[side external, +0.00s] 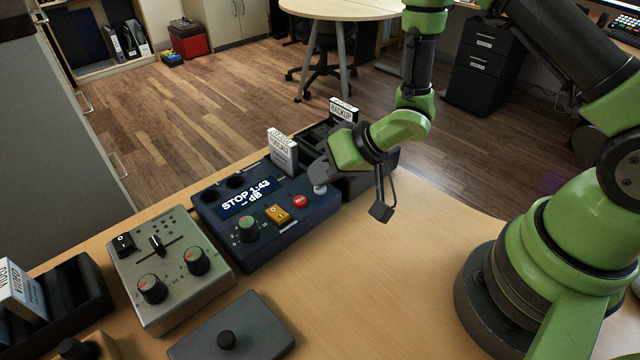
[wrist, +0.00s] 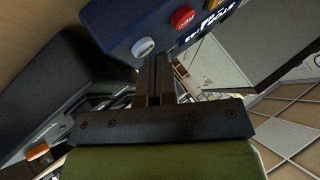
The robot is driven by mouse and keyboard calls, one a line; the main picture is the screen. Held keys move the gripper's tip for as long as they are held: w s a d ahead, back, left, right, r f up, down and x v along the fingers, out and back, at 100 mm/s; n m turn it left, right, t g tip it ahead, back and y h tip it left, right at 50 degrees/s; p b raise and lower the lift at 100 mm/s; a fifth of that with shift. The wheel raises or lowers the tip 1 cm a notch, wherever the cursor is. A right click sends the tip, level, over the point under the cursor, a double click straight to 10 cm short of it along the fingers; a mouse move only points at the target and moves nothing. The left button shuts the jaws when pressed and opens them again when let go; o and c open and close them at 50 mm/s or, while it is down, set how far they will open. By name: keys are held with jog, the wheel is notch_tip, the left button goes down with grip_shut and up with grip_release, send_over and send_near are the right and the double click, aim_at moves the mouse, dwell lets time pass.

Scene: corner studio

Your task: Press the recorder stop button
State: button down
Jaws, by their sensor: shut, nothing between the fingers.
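The recorder (side external: 275,231) is a dark blue box on the table; its screen (side external: 247,198) reads "STOP 1:43" with dB below. A round white button (side external: 320,189) sits at its right end, beside a red button (side external: 300,202). In the wrist view the white button (wrist: 144,47) and the red button (wrist: 182,17) show on the recorder's edge. My gripper (side external: 320,180) is shut and empty, its tips right at the white button. The same fingertips (wrist: 157,58) show beside that button in the wrist view. I cannot tell whether they touch it.
A grey control box (side external: 172,283) with knobs stands left of the recorder. A dark flat box (side external: 232,335) with a knob lies in front. The table's right front (side external: 400,290) is clear.

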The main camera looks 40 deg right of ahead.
jog(key=shift+r, duration=0.45)
jog(key=shift+r, duration=0.15)
jog(key=shift+r, duration=2.9)
